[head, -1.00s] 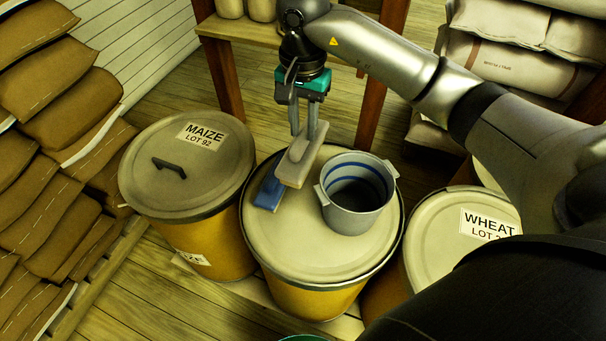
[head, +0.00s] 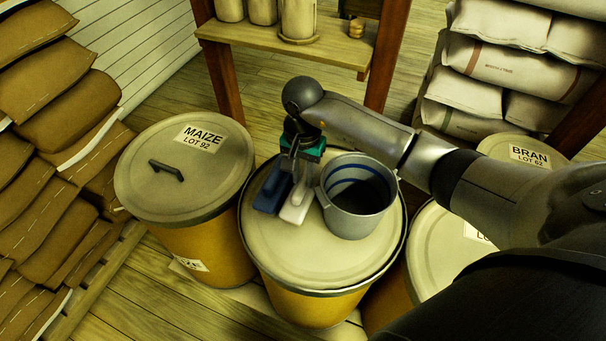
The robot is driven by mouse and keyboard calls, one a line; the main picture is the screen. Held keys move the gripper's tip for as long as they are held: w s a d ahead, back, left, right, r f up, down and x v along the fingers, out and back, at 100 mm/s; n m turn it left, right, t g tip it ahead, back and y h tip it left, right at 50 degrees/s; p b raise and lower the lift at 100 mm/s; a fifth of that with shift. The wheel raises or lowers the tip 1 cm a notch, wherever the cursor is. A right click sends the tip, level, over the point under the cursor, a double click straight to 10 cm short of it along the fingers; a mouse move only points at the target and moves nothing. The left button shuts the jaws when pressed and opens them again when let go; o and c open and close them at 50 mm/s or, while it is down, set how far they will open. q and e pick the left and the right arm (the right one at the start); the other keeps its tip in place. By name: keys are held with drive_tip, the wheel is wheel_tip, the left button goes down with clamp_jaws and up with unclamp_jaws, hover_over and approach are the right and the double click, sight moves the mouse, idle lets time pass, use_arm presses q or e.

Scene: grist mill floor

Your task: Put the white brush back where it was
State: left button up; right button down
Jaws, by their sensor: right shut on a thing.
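My right gripper (head: 302,176) points down over the middle drum's lid (head: 310,258) and is shut on the white brush (head: 295,208). The white brush lies between the blue brush (head: 270,192) on its left and the grey pot (head: 360,222) on its right. It is low, at or very near the lid; I cannot tell whether it touches. Its upper end is partly hidden by my gripper. The blue brush rests on the lid, close beside the white one. My left gripper is not in view.
The maize drum (head: 150,200) stands to the left. A bran drum (head: 515,152) and another drum (head: 435,258) stand to the right. A wooden shelf (head: 270,40) with jars is behind. Brown sacks (head: 50,190) fill the left side. The lid's front part is bare.

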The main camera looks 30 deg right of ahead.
drive_tip(key=shift+f, duration=0.15)
drive_tip(key=c, duration=0.7)
unclamp_jaws()
drive_tip(key=shift+r, duration=0.3)
wheel_tip(320, 180, up, 12)
drive_tip(key=shift+f+p, duration=0.1)
drive_tip(key=shift+p, duration=0.75)
